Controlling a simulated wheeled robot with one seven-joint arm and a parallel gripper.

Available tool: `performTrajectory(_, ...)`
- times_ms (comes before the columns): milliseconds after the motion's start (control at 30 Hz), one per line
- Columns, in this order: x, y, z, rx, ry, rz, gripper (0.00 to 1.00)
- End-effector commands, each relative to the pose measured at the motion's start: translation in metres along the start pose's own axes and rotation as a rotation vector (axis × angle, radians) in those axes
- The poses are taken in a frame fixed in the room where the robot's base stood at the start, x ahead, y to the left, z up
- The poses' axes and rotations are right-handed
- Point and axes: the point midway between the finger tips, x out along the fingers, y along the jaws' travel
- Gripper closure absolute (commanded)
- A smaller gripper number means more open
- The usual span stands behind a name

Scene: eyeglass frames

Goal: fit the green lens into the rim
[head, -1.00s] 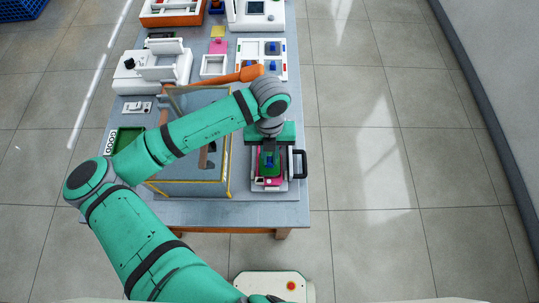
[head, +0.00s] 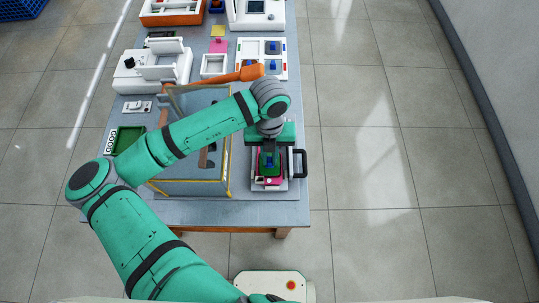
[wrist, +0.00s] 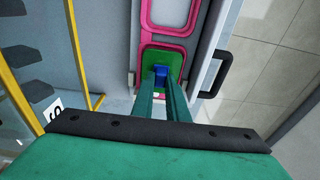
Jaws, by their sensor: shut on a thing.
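The pink eyeglass frame (wrist: 171,46) lies on a pale fixture at the right side of the table, and also shows in the head view (head: 270,182). Its far rim in the wrist view is empty, with grey inside. The green lens (wrist: 157,59) is at the nearer rim and covers most of its opening. A blue grip knob (wrist: 161,75) stands on the lens. My gripper (wrist: 162,84) is shut on this knob, with its fingers pointing at the lens. The fingers hide the lens's near part, so I cannot tell whether it sits flush in the rim.
A black handle (head: 300,163) sticks out on the fixture's right side. A yellow-edged clear box (head: 229,178) stands close on the left, under my arm. A white tray with blue-knobbed pieces (head: 262,72) and an orange-handled tool (head: 250,73) lie farther back.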

Motion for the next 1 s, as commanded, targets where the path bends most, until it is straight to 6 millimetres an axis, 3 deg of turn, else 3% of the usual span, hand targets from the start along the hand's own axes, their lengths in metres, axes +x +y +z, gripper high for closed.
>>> performTrajectory(1000, 0.0070, -0.0005, 0.0006, 0.000, 0.001, -0.001, 1.00)
